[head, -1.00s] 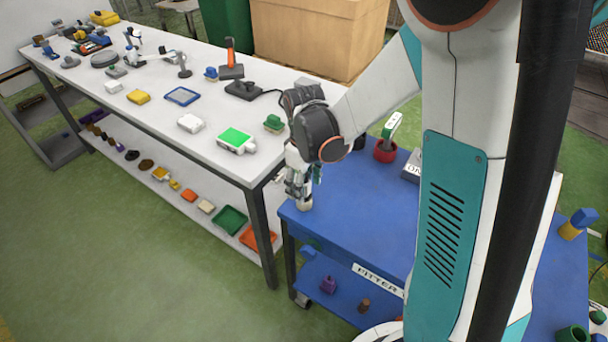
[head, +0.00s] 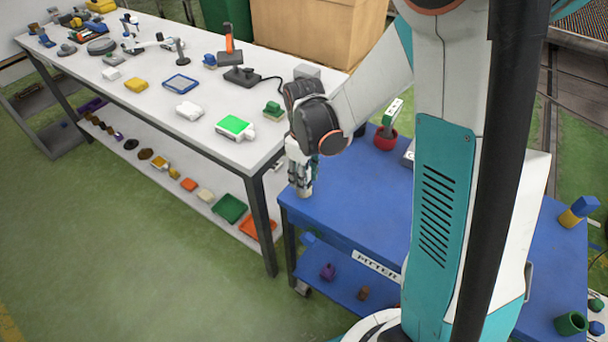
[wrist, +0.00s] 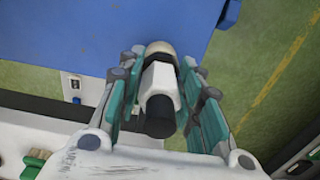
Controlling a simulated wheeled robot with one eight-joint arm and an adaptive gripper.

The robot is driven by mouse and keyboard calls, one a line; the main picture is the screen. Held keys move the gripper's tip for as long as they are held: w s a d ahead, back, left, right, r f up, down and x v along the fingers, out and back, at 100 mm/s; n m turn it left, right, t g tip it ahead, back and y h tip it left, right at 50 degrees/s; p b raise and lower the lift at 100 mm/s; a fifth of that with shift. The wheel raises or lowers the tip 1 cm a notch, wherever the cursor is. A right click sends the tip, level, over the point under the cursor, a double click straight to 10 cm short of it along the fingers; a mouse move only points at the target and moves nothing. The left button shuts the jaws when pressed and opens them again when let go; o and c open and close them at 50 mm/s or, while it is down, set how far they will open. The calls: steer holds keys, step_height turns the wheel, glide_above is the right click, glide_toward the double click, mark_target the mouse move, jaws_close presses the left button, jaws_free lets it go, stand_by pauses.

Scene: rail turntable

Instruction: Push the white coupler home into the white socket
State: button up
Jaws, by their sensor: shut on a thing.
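My gripper (wrist: 165,92) is shut on a white faceted piece with a black round end, which looks like the white coupler (wrist: 160,82). In the wrist view it lies between the teal fingers, black end toward the camera. A cream rounded part (wrist: 161,47) shows at its far end, against the blue tabletop; I cannot tell whether it belongs to the coupler or is the socket. In the head view my gripper (head: 302,176) points down over the near left corner of the blue table, with a cream piece (head: 304,192) at its tips. No separate white socket can be made out.
The blue table (head: 335,210) has a red pot (head: 385,138) behind my gripper. A long white bench (head: 150,90) with several parts stands to the left, a green-topped white box (head: 235,127) near its end. Green floor lies past the table's edge.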

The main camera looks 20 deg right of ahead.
steer(key=shift+r+p, duration=0.45)
steer(key=shift+r, duration=0.25)
stand_by(0.6)
steer(key=shift+r+p, duration=2)
steer(key=shift+r, duration=1)
steer(key=shift+r, duration=0.1)
steer(key=shift+r+p, duration=1.75)
steer(key=shift+r, duration=0.65)
